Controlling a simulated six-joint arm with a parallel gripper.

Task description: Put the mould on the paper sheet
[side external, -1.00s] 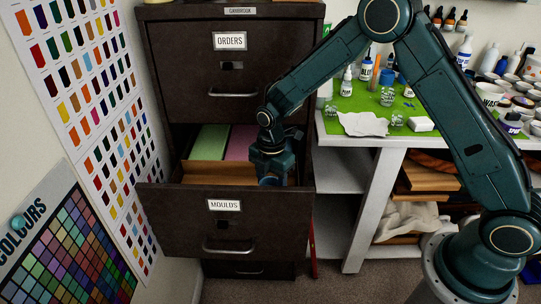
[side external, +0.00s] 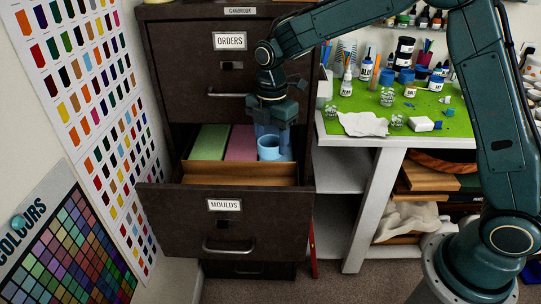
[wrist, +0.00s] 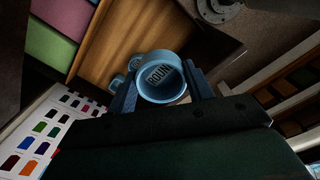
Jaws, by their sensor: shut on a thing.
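My gripper (side external: 271,125) is above the open moulds drawer. In the wrist view its blue fingers (wrist: 164,92) are shut on a light blue round mould (wrist: 160,77), with a dark-lettered label inside that reads roughly "ROUN". Two smaller-looking light blue moulds (wrist: 117,82) show beyond it, lower in the drawer. In the side view a light blue mould (side external: 268,150) shows just below my fingers, in front of the drawer's back part. The white paper sheet (side external: 363,124) lies on the green mat on the bench at right, with uneven edges and nothing on it.
The drawer (side external: 235,205) labelled MOULDS stands open, with green (side external: 209,140) and pink (side external: 242,143) blocks and a wooden divider (side external: 230,174). Small clear cups (side external: 397,121), a white block (side external: 420,124) and bottles (side external: 366,66) surround the paper.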

